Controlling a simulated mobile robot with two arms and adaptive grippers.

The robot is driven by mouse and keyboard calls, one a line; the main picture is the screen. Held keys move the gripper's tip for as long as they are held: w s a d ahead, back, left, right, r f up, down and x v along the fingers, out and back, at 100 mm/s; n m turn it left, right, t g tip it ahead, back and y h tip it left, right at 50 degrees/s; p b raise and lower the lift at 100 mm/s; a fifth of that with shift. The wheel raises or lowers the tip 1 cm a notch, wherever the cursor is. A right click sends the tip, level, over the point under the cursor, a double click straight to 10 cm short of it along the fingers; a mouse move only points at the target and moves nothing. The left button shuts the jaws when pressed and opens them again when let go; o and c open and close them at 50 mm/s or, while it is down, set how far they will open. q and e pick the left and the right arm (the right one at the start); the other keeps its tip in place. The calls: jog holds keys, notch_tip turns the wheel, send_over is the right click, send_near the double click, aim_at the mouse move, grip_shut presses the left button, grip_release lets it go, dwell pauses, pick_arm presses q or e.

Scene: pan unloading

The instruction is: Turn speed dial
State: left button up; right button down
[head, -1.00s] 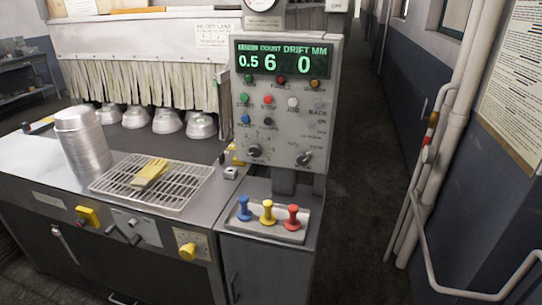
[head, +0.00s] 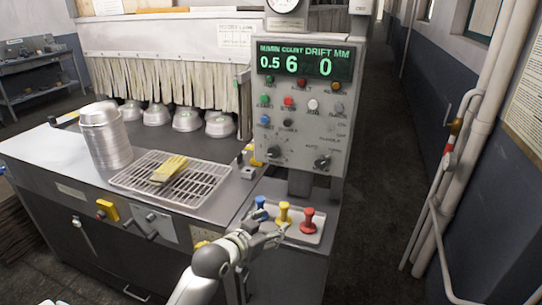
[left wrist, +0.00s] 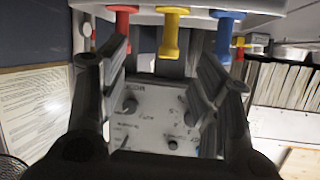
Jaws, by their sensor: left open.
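The grey control panel (head: 300,120) has two dark dials low on its face, a left one (head: 273,152) and a right one (head: 322,162). Their labels are too small to read surely, so I cannot tell which is the speed dial. My left gripper (head: 270,238) is open and empty, below the panel and in front of the colored handles in the head view. In the left wrist view, which looks upside down, the panel face (left wrist: 150,125) shows between the open fingers, with one dial (left wrist: 130,107) near the left finger. My right gripper is out of view.
Blue (head: 260,208), yellow (head: 283,213) and red (head: 308,220) handles stand on a tray close to my left gripper. A wire rack (head: 205,180) with yellow gloves (head: 169,167) and a pan stack (head: 105,135) are at left. The aisle (head: 385,150) at right is clear.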

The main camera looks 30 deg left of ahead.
aim_at(272, 154)
pick_arm(q)
jog(key=w+a+r+n+t+y, duration=0.2)
jog(key=w+a+r+t, duration=0.25)
jog(key=a+r, duration=0.5)
jog(key=shift+g, duration=0.25)
jog(key=w, duration=0.3)
jog(key=w+r+p, duration=0.1)
jog(key=w, duration=0.2)
jog(key=w+r+p, duration=0.1)
jog(key=w, duration=0.2)
jog(key=shift+d, duration=0.2)
jog(key=shift+w+a+f, duration=0.1)
jog(key=shift+w, duration=0.85)
jog(key=c, duration=1)
jog(key=n, duration=0.4)
jog(key=shift+c, duration=0.2)
jog(key=o, duration=1)
